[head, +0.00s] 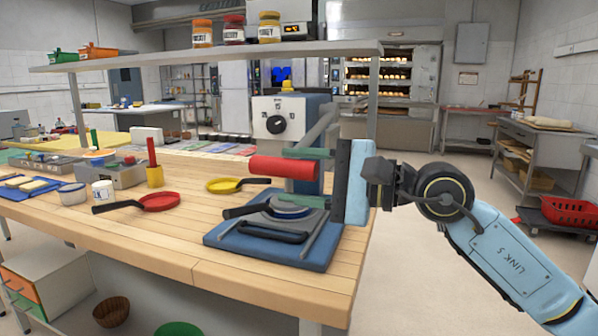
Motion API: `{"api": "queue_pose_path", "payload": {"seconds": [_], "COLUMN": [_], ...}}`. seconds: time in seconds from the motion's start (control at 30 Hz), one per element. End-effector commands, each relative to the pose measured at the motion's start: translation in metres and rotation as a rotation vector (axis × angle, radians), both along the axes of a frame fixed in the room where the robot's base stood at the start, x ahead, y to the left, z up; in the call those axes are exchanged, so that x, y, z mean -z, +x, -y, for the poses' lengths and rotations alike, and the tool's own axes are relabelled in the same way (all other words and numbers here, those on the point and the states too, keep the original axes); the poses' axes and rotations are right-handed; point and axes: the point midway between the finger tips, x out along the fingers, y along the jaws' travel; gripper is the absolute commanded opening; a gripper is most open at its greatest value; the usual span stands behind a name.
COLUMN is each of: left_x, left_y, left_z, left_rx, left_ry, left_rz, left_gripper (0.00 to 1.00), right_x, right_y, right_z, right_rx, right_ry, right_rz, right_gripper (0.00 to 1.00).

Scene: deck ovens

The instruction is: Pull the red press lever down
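The red press lever handle (285,168) is a thick red bar, held level in front of the press (290,112), a blue-grey machine with a white dial face. My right gripper (305,174) comes in from the right. Its green fingers are apart, one above and one below the level of the red bar, near the bar's right end. A gap shows around the bar, and I cannot tell whether either finger touches it. The press's blue base (222,238) sits on the wooden counter, with a dark-handled round plate on it. My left gripper is not in view.
A red pan (160,201) and a yellow pan (224,185) lie on the counter (180,235) to the left. A shelf (220,53) with jars (234,30) runs above and behind. Open floor lies right of the counter.

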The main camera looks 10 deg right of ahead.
Motion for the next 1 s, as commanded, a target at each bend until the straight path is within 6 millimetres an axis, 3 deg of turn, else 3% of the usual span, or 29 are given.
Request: {"api": "queue_pose_path", "payload": {"seconds": [0.33,0.7,1.0], "left_x": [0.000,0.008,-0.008], "left_y": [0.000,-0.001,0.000], "left_z": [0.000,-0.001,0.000], "left_rx": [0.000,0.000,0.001], "left_ry": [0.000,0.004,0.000], "left_rz": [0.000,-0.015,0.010], "left_gripper": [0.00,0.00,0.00], "right_x": [-0.003,-0.001,-0.002], "right_y": [-0.005,-0.041,-0.058], "right_z": [0.012,0.084,0.118], "right_rx": [0.003,0.005,0.003], "right_ry": [0.004,0.000,0.002], "right_rz": [0.004,0.001,0.002], "right_gripper": [0.49,0.49,0.49]}}
